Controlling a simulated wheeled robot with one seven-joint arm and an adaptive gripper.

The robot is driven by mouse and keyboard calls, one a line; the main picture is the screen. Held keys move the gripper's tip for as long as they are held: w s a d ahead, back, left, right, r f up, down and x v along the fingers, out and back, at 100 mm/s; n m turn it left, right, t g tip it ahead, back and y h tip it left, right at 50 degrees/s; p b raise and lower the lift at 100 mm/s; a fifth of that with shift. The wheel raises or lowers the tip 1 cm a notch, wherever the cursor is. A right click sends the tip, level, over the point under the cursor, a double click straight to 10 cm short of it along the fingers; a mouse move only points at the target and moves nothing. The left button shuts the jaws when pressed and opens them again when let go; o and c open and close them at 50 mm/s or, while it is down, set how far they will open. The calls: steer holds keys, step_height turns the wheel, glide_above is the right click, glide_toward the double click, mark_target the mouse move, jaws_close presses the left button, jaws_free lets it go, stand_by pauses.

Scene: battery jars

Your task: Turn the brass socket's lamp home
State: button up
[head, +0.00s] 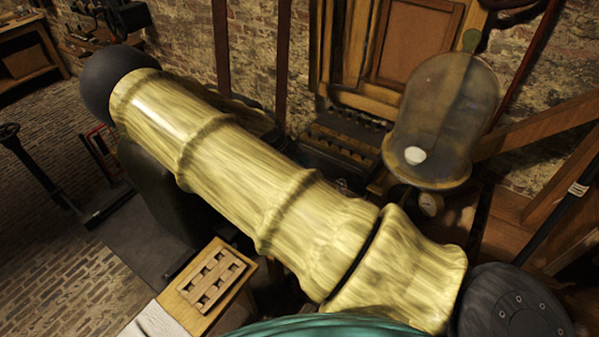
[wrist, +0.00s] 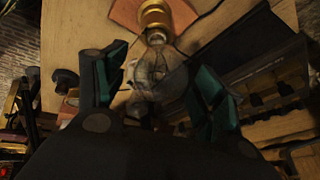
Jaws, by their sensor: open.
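In the wrist view, a brass socket (wrist: 155,17) is at the top centre, on an orange-brown block (wrist: 127,14). A clear glass lamp (wrist: 157,66) sits at the socket's lower end in the picture, its bulb pointing towards me. My gripper (wrist: 160,70) is open, with one dark green finger on each side of the bulb. I see no clear contact between the fingers and the glass. The lamp's far outline is faint, and I cannot tell how deep it sits in the socket. My arm hides the work area in the head view.
A pale wooden board (wrist: 75,35) lies around the block. A dark slotted crate (wrist: 265,85) is at the right. In the head view, a wooden rack (head: 212,275) stands at lower left and a large glass dome (head: 443,120) at right, near my arm.

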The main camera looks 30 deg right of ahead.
steer(key=v, duration=1.1)
